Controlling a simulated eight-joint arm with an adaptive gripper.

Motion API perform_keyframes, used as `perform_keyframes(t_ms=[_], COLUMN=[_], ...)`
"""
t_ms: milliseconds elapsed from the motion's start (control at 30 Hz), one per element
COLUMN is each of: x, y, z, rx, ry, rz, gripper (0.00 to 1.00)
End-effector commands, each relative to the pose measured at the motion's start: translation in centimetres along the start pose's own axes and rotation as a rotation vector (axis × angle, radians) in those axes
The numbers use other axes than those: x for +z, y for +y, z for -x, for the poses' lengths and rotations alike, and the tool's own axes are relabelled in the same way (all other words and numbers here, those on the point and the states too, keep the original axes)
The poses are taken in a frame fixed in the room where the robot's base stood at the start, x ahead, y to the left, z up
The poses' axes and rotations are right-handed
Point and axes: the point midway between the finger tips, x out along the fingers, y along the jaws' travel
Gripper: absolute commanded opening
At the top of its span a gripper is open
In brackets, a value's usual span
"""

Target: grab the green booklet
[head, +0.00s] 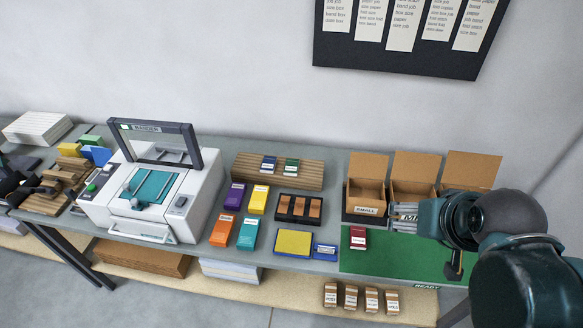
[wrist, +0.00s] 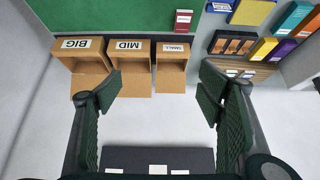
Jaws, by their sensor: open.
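The green booklet (head: 291,166) with a white label lies on a slatted wooden rack (head: 240,172) at the back of the table, just right of a blue booklet (head: 268,164). In the wrist view the rack shows at the right, partly behind my right finger, and its booklets are too small to tell apart surely. My gripper (wrist: 160,85) is open and empty, fingers wide apart, with the small and mid boxes beyond them. In the head view my arm is at the right, over the boxes and green mat, well right of the booklet.
Open cardboard boxes (head: 367,190) stand right of the rack. A red booklet (head: 358,238) lies on the green mat (head: 385,262). A dark tray (head: 298,208) and purple, yellow, orange and teal packs lie before the rack. A white banding machine (head: 150,195) stands to its left.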

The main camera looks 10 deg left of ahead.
Motion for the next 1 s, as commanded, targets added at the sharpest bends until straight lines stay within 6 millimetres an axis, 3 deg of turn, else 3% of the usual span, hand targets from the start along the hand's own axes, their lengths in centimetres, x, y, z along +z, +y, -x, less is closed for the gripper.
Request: perform_keyframes(t_ms=[467,1000], x=[-0.7,-7.2], y=[-0.2,-2.9], z=[0.0,-1.2], rx=[-0.004,-0.041], ry=[-0.008,-0.087], rz=[0.019,0.222], gripper=[0.69,0.69])
